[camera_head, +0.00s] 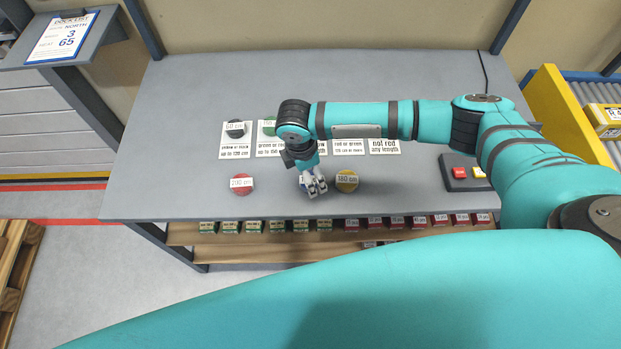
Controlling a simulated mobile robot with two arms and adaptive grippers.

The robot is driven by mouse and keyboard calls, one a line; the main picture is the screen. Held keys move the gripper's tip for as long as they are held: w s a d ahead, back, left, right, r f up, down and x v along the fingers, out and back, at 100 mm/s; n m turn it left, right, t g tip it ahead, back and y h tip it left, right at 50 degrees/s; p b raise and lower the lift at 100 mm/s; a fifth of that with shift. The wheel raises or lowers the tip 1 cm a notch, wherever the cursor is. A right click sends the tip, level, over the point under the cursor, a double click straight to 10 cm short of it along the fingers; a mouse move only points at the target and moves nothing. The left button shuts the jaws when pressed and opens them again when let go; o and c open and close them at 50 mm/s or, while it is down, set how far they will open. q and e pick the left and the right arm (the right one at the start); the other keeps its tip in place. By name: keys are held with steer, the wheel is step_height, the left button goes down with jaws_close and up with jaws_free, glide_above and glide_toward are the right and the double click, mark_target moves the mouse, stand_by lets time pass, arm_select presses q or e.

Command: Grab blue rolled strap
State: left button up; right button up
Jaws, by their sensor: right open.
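My right gripper (313,184) is open and points down at the grey table (430,205), between a red rolled strap (242,184) on the left and a yellow rolled strap (347,181) on the right. I cannot make out the blue rolled strap clearly. A small hint of blue shows by the fingers, and anything beneath them is mostly hidden. I cannot tell whether the fingers touch anything. My left gripper is not in view.
Behind the gripper lie a dark strap (235,130), a green strap (269,127) and several white label cards (384,146). A button box (464,172) stands at the right. A shelf (212,239) with several small labelled boxes is under the front edge.

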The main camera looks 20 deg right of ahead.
steer(key=shift+d+f, duration=0.2)
steer(key=shift+f, duration=1.55)
steer(key=c, duration=1.3)
